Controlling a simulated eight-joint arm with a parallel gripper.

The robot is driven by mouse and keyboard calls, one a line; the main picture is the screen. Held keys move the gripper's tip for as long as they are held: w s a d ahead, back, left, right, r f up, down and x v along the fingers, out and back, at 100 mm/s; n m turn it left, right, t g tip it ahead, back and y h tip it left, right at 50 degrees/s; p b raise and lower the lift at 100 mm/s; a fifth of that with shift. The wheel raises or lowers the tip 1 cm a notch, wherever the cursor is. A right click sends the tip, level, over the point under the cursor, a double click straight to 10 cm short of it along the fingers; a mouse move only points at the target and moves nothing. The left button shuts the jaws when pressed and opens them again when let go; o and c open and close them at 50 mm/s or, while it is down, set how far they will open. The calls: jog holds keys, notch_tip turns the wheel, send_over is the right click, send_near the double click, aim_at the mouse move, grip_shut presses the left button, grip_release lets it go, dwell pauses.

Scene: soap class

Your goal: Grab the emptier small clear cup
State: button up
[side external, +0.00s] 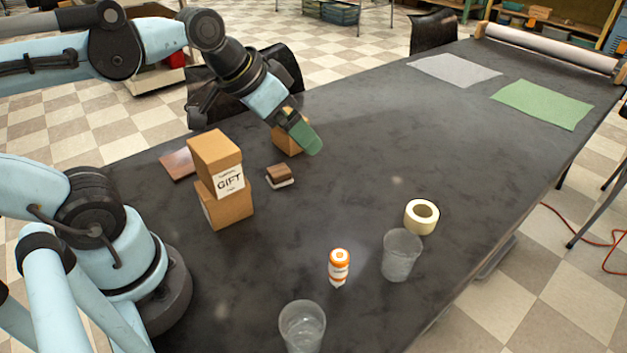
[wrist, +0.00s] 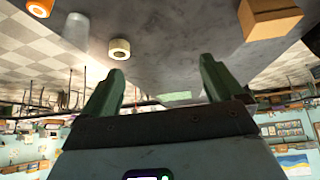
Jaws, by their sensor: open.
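Two small clear cups stand upright on the dark table in the side external view. One cup (side external: 401,256) is right of the orange-and-white bottle, near the tape roll. The other cup (side external: 302,328) is at the front edge of the picture and seems to hold some clear liquid. I cannot tell the fill levels for certain. One cup (wrist: 76,31) shows in the wrist view near the tape roll. My gripper (side external: 308,143) is above the table by a small cardboard box, well away from both cups. In the wrist view its green fingers (wrist: 162,68) are apart with nothing between them.
The orange-and-white bottle (side external: 339,267) stands between the cups. The tape roll (side external: 421,216) is just behind one cup. Stacked gift boxes (side external: 216,165), a small brown block (side external: 280,175) and a cardboard box (side external: 286,141) lie to the left. The table's middle is clear.

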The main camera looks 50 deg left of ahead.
jog(key=w+d+f+m+g+h, duration=0.1)
jog(key=w+d+m+g+h, duration=0.25)
jog(key=d+m+h, duration=0.45)
jog(key=r+m+g+h, duration=0.1)
jog(key=m+g+h, duration=0.1)
jog(key=m+h, duration=0.45)
send_over(388, 233)
jog(key=m+y, duration=0.1)
jog(key=y, duration=0.1)
notch_tip(388, 233, down, 13)
jog(key=shift+f, duration=0.1)
jog(key=shift+d+f, duration=0.3)
jog(key=shift+d, duration=0.15)
jog(key=shift+x, duration=2)
jog(key=c, duration=1)
jog(key=shift+r, duration=0.2)
jog(key=shift+c, duration=0.2)
